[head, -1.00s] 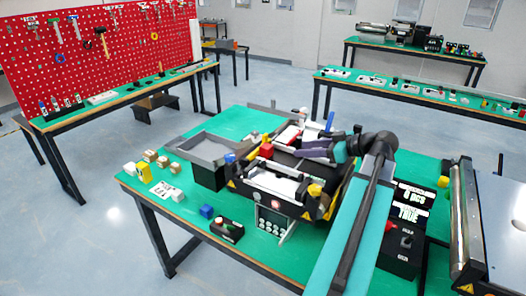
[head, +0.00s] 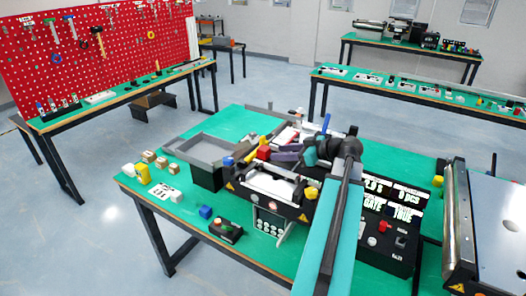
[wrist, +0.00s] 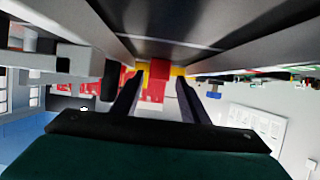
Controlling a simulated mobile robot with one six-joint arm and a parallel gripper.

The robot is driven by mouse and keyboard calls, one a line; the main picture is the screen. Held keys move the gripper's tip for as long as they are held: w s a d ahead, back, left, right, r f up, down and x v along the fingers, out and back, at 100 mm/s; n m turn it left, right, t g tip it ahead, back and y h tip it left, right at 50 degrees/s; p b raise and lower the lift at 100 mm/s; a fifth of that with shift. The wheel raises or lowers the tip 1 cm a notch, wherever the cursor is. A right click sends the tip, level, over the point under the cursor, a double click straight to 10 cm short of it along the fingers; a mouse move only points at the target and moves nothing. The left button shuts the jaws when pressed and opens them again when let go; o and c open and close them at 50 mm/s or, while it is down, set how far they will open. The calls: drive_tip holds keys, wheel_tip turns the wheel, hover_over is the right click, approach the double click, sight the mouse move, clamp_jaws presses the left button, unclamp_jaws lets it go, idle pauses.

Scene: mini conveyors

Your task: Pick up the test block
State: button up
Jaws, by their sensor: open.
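A small red block (head: 263,153) sits on the mini conveyor unit (head: 270,185) in the head view. No label shows which block is the test block. In the wrist view the red block (wrist: 159,70) appears between the two dark fingers, with a yellow part behind it. My gripper (wrist: 158,80) is open, with a finger on either side of the block's outline. I see no contact, and the distance left to it is unclear. In the head view my gripper (head: 277,155) is low over the conveyor, to the right of the block, and partly blends into it.
A grey tray (head: 205,151) stands left of the conveyor. Several small blocks, a blue block (head: 205,212) and a button box (head: 226,231) lie on the green table (head: 180,236). A black display box (head: 392,235) stands at right. Conveyor side walls lie close around my gripper.

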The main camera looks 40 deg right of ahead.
sight(269, 151)
drive_tip(key=shift+w, duration=0.15)
drive_tip(key=shift+w+a+f+p, duration=0.1)
drive_tip(key=shift+w+a+p, duration=0.1)
drive_tip(key=shift+w+p, duration=0.45)
drive_tip(key=shift+w+a+f+p, duration=0.1)
drive_tip(key=shift+w+a+p, duration=0.1)
drive_tip(key=shift+w+p, duration=0.45)
drive_tip(key=shift+p+x, duration=0.45)
drive_tip(key=shift+x, duration=0.8)
drive_tip(key=shift+f, duration=0.15)
drive_tip(key=c, duration=0.9)
drive_tip(key=shift+c, duration=0.2)
wheel_tip(269, 151, up, 10)
drive_tip(key=b, duration=0.4)
